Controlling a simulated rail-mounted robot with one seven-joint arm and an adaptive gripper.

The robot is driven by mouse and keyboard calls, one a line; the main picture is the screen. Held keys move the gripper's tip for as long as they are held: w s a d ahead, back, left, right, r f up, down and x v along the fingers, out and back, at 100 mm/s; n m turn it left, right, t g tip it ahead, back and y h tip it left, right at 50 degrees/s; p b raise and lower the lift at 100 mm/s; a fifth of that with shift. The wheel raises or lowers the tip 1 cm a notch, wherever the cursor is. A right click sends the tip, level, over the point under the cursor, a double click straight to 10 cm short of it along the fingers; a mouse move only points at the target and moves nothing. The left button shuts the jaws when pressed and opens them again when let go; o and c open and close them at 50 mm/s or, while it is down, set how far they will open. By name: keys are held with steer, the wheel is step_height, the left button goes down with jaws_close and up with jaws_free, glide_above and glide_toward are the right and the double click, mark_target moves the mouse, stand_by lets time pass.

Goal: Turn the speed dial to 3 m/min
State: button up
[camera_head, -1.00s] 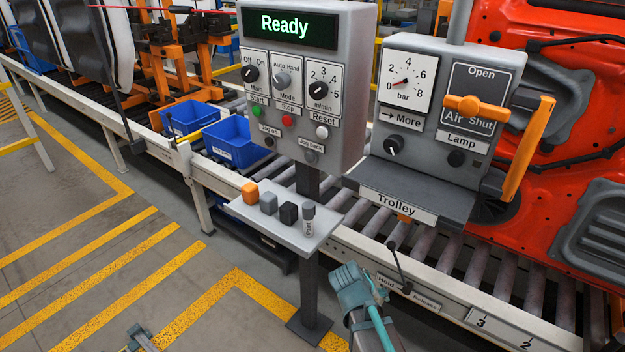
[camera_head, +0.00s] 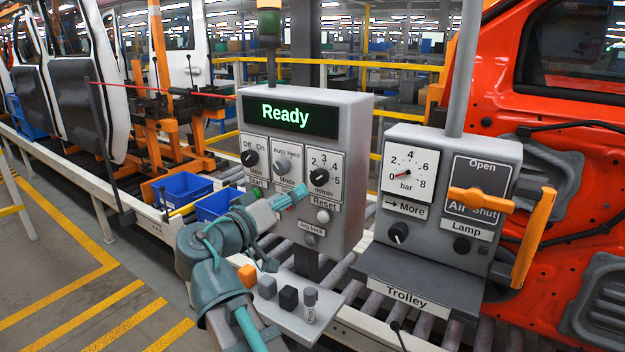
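The speed dial (camera_head: 319,177) is a black knob on a white plate marked 2, 3, 4, 5 and m/min, at the right of the grey control panel (camera_head: 352,130). Its white mark is too small to read surely. The green display (camera_head: 290,116) reads "Ready". My gripper (camera_head: 300,191) is in front of the panel, just below and left of the speed dial, and looks apart from the knob. It hides the Stop button and part of the lower row. Its fingers are seen nearly end-on, so their opening does not show clearly.
The Main knob (camera_head: 250,158) and Mode knob (camera_head: 283,166) sit left of the dial. A shelf (camera_head: 285,318) with small blocks lies below. The trolley box (camera_head: 450,200) with gauge and orange handle (camera_head: 480,199) stands at the right.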

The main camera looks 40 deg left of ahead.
mark_target(316, 179)
steer(key=w+p, duration=0.1)
steer(key=w, duration=0.2)
steer(key=w+p, duration=0.1)
steer(key=w, duration=0.3)
steer(key=w+p, duration=0.1)
steer(key=w, duration=0.2)
steer(key=shift+w+a+p, duration=0.35)
steer(key=shift+w+p, duration=0.05)
steer(key=c, duration=1.1)
steer(key=shift+c, duration=0.2)
